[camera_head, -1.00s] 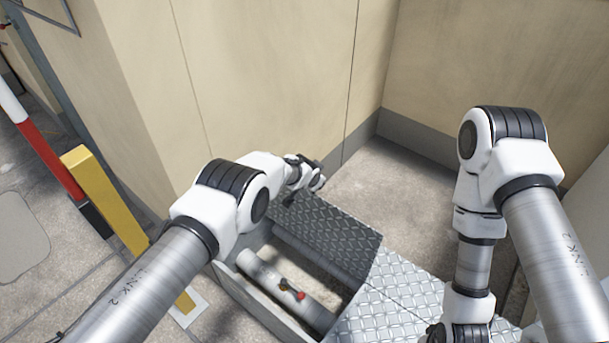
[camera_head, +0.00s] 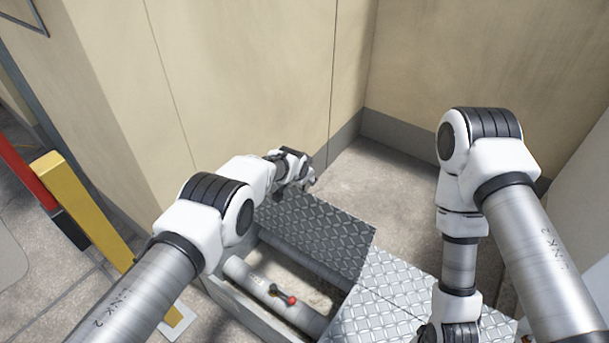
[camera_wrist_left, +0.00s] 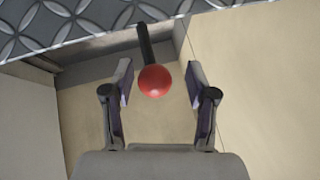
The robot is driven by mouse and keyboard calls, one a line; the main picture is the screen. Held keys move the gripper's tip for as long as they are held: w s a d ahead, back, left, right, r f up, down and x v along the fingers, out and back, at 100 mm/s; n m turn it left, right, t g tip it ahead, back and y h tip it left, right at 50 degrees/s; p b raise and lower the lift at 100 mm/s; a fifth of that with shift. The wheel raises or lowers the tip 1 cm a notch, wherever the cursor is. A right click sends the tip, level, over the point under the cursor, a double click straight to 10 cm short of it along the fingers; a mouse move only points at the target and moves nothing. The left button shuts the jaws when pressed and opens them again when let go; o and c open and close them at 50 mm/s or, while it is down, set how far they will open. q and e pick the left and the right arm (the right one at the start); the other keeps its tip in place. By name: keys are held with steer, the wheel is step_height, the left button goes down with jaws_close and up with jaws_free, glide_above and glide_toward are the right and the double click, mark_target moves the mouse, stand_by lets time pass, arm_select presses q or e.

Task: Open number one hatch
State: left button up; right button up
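A dark diamond-plate hatch lid (camera_head: 320,232) stands tilted up over an open pit in the head view. A pipe with a red-knobbed valve (camera_head: 290,299) shows in the pit. I cannot read a number on the hatch. My left gripper (camera_head: 305,184) is at the lid's far upper end, its fingers partly hidden. In the left wrist view, the open left gripper (camera_wrist_left: 160,90) has a red ball (camera_wrist_left: 155,81) on a black rod (camera_wrist_left: 144,42) between its fingers, with gaps on both sides. Diamond plate lies above it. My right arm hangs at the right; its fingers are out of frame.
A lighter diamond-plate cover (camera_head: 385,300) lies flat right of the pit. Beige walls (camera_head: 255,90) close in behind the lid. A yellow post (camera_head: 85,210) and a red barrier pole (camera_head: 27,178) stand at the left. Bare concrete floor (camera_head: 385,185) lies behind the covers.

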arm_select(q)
steer(key=shift+d+r, duration=0.1)
steer(key=shift+r, duration=0.15)
step_height(320, 180, up, 10)
steer(key=shift+f, duration=0.25)
